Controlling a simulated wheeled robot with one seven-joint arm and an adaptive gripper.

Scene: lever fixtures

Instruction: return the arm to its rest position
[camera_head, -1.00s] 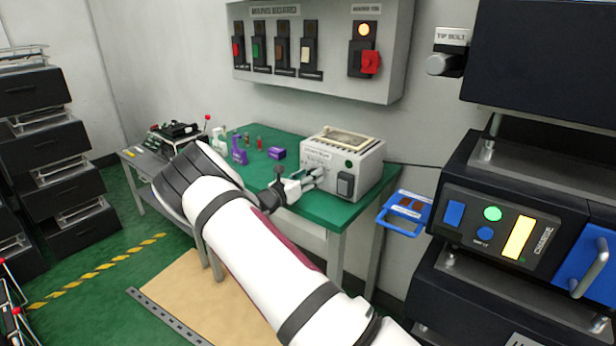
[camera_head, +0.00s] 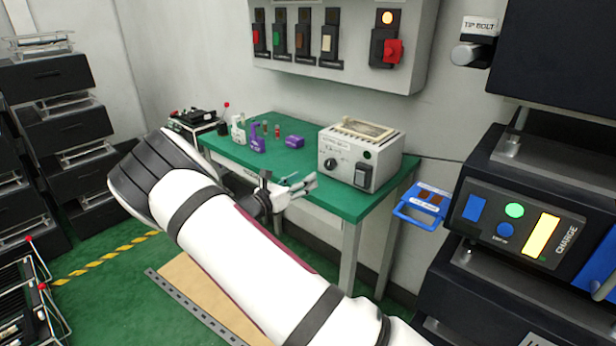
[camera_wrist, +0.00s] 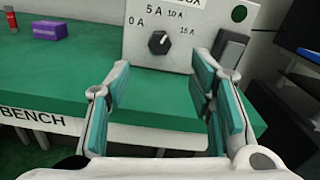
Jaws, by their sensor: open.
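My gripper (camera_head: 304,187) is at the front edge of the green bench (camera_head: 262,171), empty, with its fingers apart. In the wrist view my gripper (camera_wrist: 160,100) shows two teal-padded fingers spread wide with nothing between them. Beyond them stands the grey box with a black dial (camera_wrist: 160,42) marked 0 A, 5 A, 10 A and 15 A. The fingers are apart from the box. In the head view the grey box (camera_head: 340,158) stands on the right part of the bench. My white arm reaches across the lower middle of the head view.
Purple blocks (camera_head: 294,141) and small bottles stand on the bench. A wall panel with switches (camera_head: 330,43) hangs above. A black charging unit (camera_head: 515,225) stands at right, with a blue-handled tray (camera_head: 424,203) beside it. Dark drawer stacks (camera_head: 65,127) stand at left. Green floor shows between.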

